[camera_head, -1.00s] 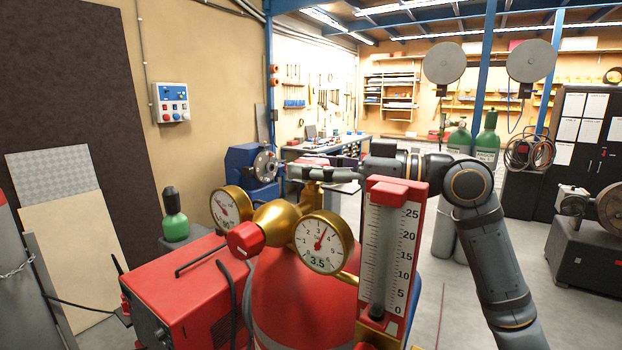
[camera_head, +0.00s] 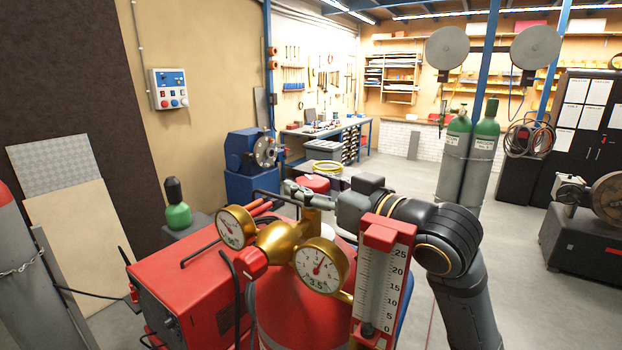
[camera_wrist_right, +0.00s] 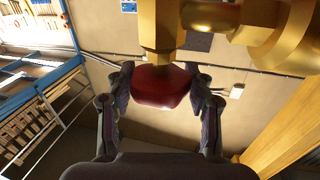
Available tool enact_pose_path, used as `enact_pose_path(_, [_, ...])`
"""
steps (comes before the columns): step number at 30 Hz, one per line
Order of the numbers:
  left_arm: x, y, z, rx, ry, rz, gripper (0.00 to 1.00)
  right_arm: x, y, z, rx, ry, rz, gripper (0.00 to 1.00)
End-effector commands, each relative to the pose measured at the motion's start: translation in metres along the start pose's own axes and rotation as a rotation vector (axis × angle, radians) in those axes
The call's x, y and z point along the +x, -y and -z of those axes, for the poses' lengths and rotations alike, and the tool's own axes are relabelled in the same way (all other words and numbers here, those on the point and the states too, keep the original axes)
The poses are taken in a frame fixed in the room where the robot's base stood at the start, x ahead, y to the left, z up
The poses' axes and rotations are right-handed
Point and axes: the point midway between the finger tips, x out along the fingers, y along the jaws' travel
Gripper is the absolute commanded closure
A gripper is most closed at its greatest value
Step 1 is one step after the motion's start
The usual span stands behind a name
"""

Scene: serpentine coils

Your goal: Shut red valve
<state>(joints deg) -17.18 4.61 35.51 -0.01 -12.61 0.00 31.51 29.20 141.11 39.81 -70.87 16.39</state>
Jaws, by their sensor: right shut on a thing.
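The red valve knob (camera_wrist_right: 162,88) sits on a gold stem in the right wrist view, between the fingers of my right gripper (camera_wrist_right: 160,92). The fingers are shut on its two sides. In the head view the right gripper (camera_head: 303,190) is at the top of the gold fitting (camera_head: 285,245), with red of the valve (camera_head: 313,184) just behind it. The gripper hides part of the valve, so I cannot tell how far it is turned. My left gripper is not in view.
Two round gauges (camera_head: 321,266) and a red-framed flow meter (camera_head: 381,275) stand close below my right arm. Another red knob (camera_head: 252,263) is on the fitting's front. A red machine (camera_head: 190,285) is at left.

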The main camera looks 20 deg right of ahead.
Motion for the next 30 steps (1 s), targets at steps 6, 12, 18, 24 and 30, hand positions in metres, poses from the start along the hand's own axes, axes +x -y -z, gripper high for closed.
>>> enact_pose_path(6, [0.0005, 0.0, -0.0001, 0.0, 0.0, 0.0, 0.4, 0.0, 0.0002, -0.0025, 0.0, 0.005, 0.0, 0.79])
enact_pose_path(12, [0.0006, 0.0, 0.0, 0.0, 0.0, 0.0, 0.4, 0.0001, 0.0003, -0.0026, 0.0, 0.006, 0.001, 0.36])
enact_pose_path(18, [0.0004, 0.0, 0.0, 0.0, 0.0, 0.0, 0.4, 0.0002, 0.0001, -0.0017, -0.001, 0.004, 0.0, 0.24])
enact_pose_path(24, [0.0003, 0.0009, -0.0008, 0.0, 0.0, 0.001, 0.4, 0.0002, 0.0001, -0.0013, -0.001, 0.003, 0.0, 0.24])
enact_pose_path(30, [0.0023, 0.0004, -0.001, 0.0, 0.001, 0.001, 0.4, 0.0002, -0.0002, -0.0021, -0.002, 0.003, 0.004, 0.24])
